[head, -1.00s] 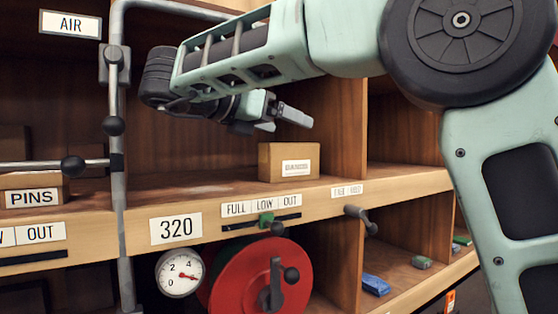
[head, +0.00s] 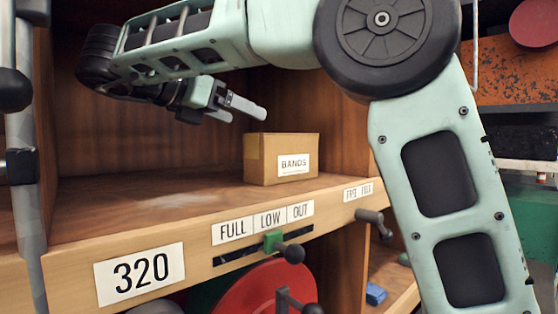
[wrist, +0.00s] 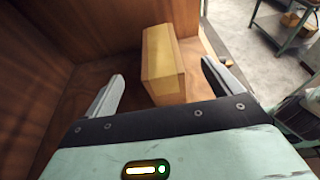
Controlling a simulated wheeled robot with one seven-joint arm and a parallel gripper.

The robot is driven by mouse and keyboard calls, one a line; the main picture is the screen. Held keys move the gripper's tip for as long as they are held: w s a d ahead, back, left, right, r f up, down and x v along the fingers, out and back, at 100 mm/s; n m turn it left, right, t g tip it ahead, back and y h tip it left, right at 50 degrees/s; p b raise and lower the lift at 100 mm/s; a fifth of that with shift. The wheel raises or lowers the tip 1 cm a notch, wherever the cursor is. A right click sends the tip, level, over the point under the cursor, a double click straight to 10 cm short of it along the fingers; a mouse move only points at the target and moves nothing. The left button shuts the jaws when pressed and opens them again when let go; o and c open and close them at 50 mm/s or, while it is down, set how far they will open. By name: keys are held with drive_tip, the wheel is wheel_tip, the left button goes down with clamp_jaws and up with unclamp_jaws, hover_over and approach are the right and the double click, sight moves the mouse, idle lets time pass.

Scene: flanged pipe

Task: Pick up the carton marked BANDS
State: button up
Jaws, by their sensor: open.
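The carton marked BANDS (head: 270,169) is a small brown box standing upright on the wooden shelf (head: 150,205), near its front edge, with its white label facing out. My gripper (head: 246,112) is above and slightly left of the carton in the head view, open and empty. In the wrist view the carton (wrist: 163,62) lies ahead, between the lines of the two spread fingers (wrist: 160,92). I see no contact between the fingers and the carton.
A grey upright pipe (head: 27,140) stands at the left. The shelf left of the carton is bare.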

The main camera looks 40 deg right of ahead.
sight(282, 157)
drive_tip(key=p+x, duration=0.2)
drive_tip(key=x, duration=0.2)
drive_tip(key=shift+s+d+r, duration=0.1)
drive_tip(key=shift+d, duration=0.25)
drive_tip(key=p+x, duration=0.2)
drive_tip(key=x, duration=0.1)
drive_tip(key=p+x, duration=0.2)
drive_tip(key=shift+d+f, duration=0.15)
drive_tip(key=shift+f, duration=0.2)
drive_tip(key=shift+d+f, duration=0.2)
drive_tip(key=c, duration=1.7)
